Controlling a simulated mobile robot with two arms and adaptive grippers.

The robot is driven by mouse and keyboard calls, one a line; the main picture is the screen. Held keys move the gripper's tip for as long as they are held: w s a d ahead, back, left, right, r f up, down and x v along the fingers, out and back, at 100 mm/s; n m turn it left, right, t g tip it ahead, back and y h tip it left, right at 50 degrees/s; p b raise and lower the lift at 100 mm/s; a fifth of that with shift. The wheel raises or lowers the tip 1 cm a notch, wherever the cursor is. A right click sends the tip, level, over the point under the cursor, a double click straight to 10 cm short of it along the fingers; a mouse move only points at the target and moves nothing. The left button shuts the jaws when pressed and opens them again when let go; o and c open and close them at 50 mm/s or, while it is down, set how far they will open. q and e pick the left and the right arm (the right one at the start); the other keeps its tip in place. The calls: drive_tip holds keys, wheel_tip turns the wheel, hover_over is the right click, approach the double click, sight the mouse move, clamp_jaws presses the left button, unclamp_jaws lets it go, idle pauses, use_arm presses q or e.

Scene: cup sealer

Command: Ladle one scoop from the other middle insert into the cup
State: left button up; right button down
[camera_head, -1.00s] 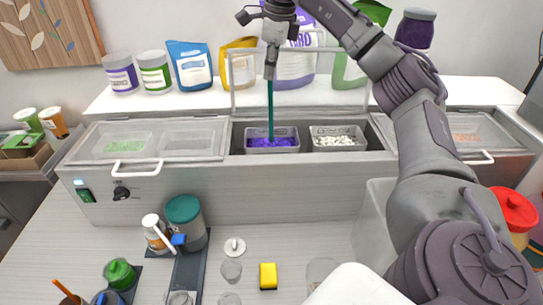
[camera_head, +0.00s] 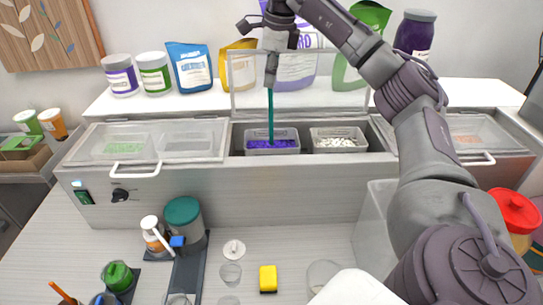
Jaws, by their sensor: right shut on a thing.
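My right gripper (camera_head: 271,72) is shut on the teal handle of a ladle (camera_head: 270,115). The ladle hangs upright with its lower end in the middle insert of purple pieces (camera_head: 289,143); its bowl is hidden in there. The other open middle insert, with white pieces (camera_head: 338,132), is just to the right. Clear cups (camera_head: 230,273) stand on the counter in front, and another clear cup (camera_head: 321,274) stands to the right; which one is the task's cup I cannot tell. My left gripper is not in view.
The middle lid (camera_head: 243,98) of the steel counter unit stands open behind the inserts. Closed clear lids (camera_head: 160,140) cover the left inserts.

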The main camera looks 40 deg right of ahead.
wheel_tip(320, 180, up, 3)
drive_tip(key=p, duration=0.3)
drive_tip(key=shift+r, duration=0.2)
drive_tip(key=shift+r+p, duration=0.8)
drive_tip(key=shift+r, duration=3.2)
